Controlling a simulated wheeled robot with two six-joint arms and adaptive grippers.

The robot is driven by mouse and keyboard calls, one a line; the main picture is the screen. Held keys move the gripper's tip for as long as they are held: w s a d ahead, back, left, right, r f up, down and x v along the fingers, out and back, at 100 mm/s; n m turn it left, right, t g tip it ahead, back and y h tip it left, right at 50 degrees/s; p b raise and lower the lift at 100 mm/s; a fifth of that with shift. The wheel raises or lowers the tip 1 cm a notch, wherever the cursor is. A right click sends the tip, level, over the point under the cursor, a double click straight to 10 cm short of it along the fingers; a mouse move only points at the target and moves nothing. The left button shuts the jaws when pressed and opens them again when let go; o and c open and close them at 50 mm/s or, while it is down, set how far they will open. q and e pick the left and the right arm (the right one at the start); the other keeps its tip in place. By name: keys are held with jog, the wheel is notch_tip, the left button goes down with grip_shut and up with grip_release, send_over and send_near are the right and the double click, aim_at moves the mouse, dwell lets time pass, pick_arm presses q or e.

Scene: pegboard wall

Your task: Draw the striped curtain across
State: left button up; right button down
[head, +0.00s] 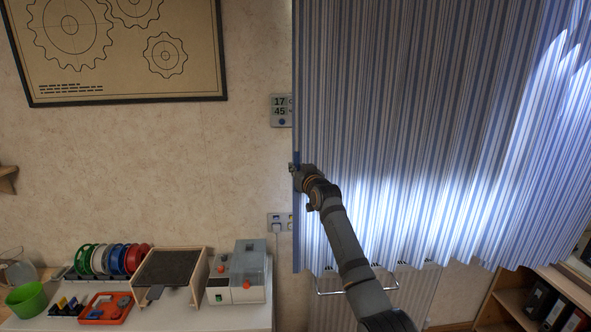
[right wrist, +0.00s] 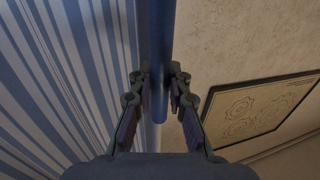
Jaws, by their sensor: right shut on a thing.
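The blue-and-white striped curtain (head: 400,100) hangs spread over the right half of the head view, its left edge beside the bare wall. Light falls in bright patches across its lower part. My right gripper (head: 297,166) is at that left edge, about halfway up the visible cloth. In the right wrist view, my right gripper (right wrist: 160,88) is shut on an upright blue bar (right wrist: 160,45) along the curtain's edge. The striped cloth (right wrist: 65,80) hangs to the left of the bar there. The curtain's top is out of view. My left gripper is not in view.
A display (head: 281,110) and a switch plate (head: 278,222) are on the wall left of the curtain. A framed gear drawing (head: 190,85) hangs further left. A white table (head: 240,318) bears spools, a green bowl (head: 27,299) and an orange tray (head: 106,308). A shelf (head: 505,298) stands lower right.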

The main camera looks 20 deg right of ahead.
jog(key=shift+d, duration=0.1)
jog(key=c, duration=1.3)
grip_release()
jog(key=shift+o, duration=0.2)
jog(key=s, duration=1.2)
